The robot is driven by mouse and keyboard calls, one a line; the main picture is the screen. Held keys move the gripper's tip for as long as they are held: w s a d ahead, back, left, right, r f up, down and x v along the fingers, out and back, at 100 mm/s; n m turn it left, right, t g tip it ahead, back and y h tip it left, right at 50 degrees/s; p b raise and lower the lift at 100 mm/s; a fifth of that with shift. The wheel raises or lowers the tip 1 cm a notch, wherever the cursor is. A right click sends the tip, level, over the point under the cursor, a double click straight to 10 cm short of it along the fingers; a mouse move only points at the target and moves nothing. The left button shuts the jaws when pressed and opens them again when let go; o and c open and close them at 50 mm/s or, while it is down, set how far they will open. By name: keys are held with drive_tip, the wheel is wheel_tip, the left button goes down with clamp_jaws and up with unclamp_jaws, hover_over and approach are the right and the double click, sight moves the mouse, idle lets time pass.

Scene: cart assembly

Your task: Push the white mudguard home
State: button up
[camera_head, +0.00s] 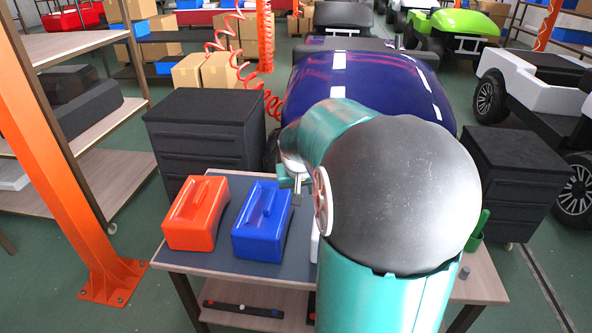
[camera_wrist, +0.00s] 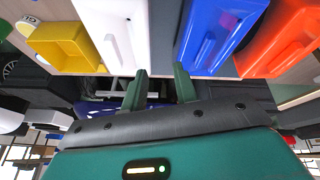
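A white block-like piece (camera_wrist: 92,22), which looks like the mudguard, stands on the table next to the blue piece in the wrist view. In the head view only a thin white sliver (camera_head: 314,243) of it shows beside my arm, which hides the rest. My gripper (camera_wrist: 162,82) has its two green fingers apart with nothing seen between them. In the wrist view the fingertips point toward the gap between the white and blue pieces. I see no contact with the white piece; how far home it sits cannot be told.
A blue piece (camera_head: 262,222) and an orange-red piece (camera_head: 196,213) stand on the table (camera_head: 222,264). A yellow bin (camera_wrist: 66,48) is beside the white piece. Black cabinets (camera_head: 205,135) and a dark blue cart body (camera_head: 310,75) stand behind. An orange post (camera_head: 60,130) rises at left.

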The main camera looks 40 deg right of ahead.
drive_tip(key=s+d+f+m, duration=0.1)
drive_tip(key=d+f, duration=0.1)
drive_tip(key=d, duration=0.3)
drive_tip(key=s+d+f+m, duration=0.1)
drive_tip(key=d+f, duration=0.2)
drive_tip(key=d, duration=0.2)
drive_tip(key=s+d+f+m, duration=0.1)
drive_tip(key=d+f, duration=0.2)
drive_tip(key=d, duration=0.2)
drive_tip(key=shift+d, duration=0.35)
drive_tip(key=shift+d+f, duration=0.1)
drive_tip(key=shift+f, duration=0.1)
drive_tip(key=x, duration=0.7)
drive_tip(key=shift+f, duration=0.25)
drive_tip(key=shift+d+r, duration=0.1)
clamp_jaws()
drive_tip(key=shift+r, duration=2)
drive_tip(key=shift+w, duration=0.1)
